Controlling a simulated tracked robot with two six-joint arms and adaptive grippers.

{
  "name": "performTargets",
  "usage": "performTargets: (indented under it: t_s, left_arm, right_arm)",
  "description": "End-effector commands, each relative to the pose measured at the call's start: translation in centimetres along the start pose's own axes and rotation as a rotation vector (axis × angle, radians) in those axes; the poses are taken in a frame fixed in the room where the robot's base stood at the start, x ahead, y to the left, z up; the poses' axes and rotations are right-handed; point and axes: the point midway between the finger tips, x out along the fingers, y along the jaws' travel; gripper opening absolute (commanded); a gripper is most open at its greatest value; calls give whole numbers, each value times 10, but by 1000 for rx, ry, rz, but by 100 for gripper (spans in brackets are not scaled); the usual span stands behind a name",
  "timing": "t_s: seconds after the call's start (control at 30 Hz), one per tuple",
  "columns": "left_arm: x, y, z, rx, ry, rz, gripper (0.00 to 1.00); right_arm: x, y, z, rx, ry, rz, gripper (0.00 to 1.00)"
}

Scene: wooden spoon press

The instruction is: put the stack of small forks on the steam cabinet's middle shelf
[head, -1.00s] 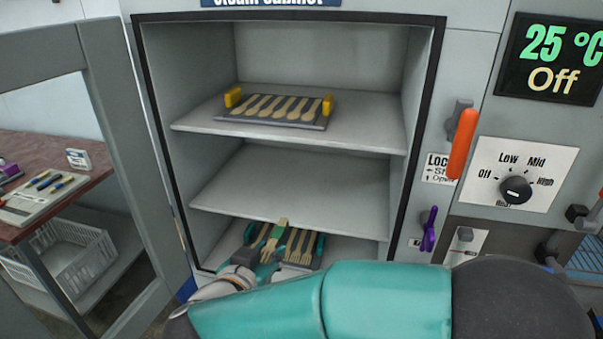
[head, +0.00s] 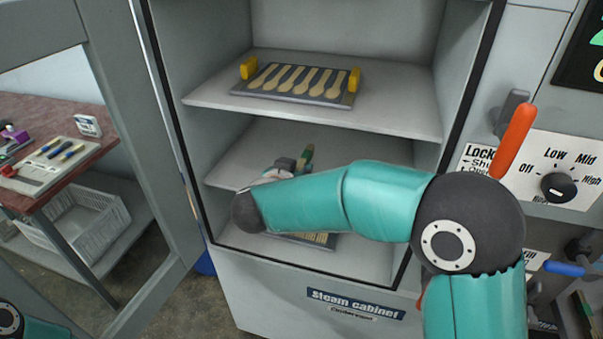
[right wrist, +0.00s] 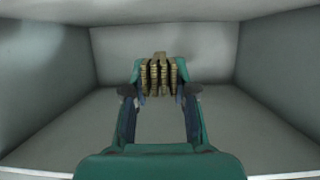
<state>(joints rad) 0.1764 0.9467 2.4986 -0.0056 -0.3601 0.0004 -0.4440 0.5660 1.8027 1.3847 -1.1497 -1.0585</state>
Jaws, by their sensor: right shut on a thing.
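The steam cabinet stands open, and its middle shelf (head: 228,172) is partly covered by my right arm. My right gripper (head: 303,160) is inside the middle compartment, mostly hidden behind its own wrist in the head view. In the right wrist view my right gripper (right wrist: 159,82) is shut on the stack of small forks (right wrist: 158,73), whose tan ends show between the fingers. The shelf floor and back wall show around it; I cannot tell whether the stack touches the shelf. My left gripper is out of view.
The top shelf holds a grey tray of wooden spoons (head: 300,84) with yellow end blocks. A tray of forks (head: 312,239) lies on the bottom shelf, mostly behind my arm. The open door frame (head: 125,130) stands left. An orange handle (head: 513,140) is at right.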

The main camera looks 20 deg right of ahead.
Motion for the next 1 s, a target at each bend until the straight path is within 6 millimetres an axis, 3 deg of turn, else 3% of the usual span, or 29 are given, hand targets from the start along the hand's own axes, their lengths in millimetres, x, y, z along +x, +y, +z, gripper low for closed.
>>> performTargets:
  t_s: [0.1,0.27,0.3,0.57,0.8,1.0]
  left_arm:
    - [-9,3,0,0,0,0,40]
    - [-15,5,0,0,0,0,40]
    - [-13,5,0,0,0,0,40]
    - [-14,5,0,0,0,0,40]
    - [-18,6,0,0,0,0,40]
    - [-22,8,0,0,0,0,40]
  right_arm:
    - [29,1,-14,1,-1,6,0]
    - [56,0,-23,0,-2,4,0]
    - [57,-1,-12,-4,-3,2,0]
    - [64,0,5,-1,-2,4,0]
    - [77,0,38,-2,-2,3,0]
    - [83,0,42,2,0,2,0]
